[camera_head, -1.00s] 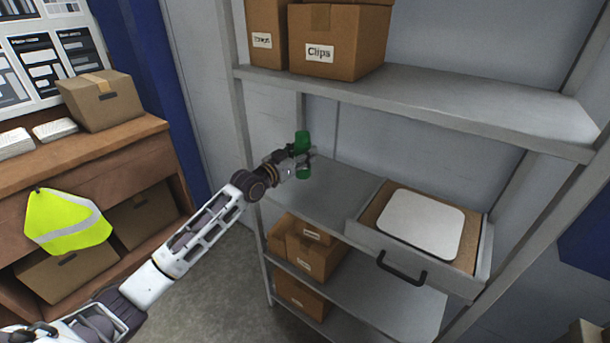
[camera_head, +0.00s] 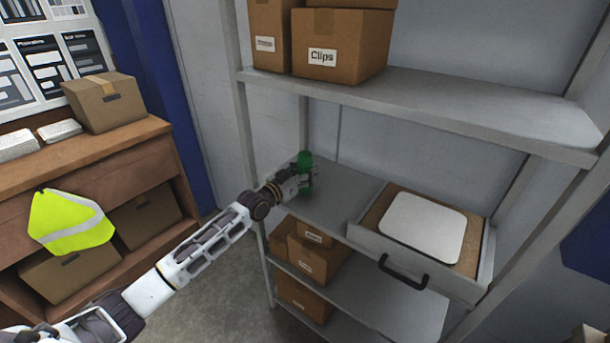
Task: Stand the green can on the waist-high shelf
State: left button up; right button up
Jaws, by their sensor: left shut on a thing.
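The green can (camera_head: 305,159) is upright in my left gripper (camera_head: 303,180), whose fingers are shut around it and hide its middle. The can is over the left part of the waist-high shelf (camera_head: 342,193), left of the drawer. Its lower end is low, near the shelf surface; I cannot tell whether it touches. My left arm reaches in from the lower left. My right gripper is not in view.
A grey drawer (camera_head: 365,238) with a black handle and a white panel (camera_head: 422,228) fills the shelf's right part. The upper shelf (camera_head: 440,108) holds boxes, one labelled Clips (camera_head: 340,45). Boxes (camera_head: 312,262) stand below. A brown cabinet (camera_head: 90,170) is at left.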

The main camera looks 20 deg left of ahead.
pick_arm(q)
jog(key=shift+f, duration=0.6)
jog(key=shift+f, duration=0.1)
jog(key=o, duration=1.3)
jog(key=shift+f, duration=0.1)
jog(key=shift+b+v, duration=0.35)
jog(key=shift+v, duration=5.7)
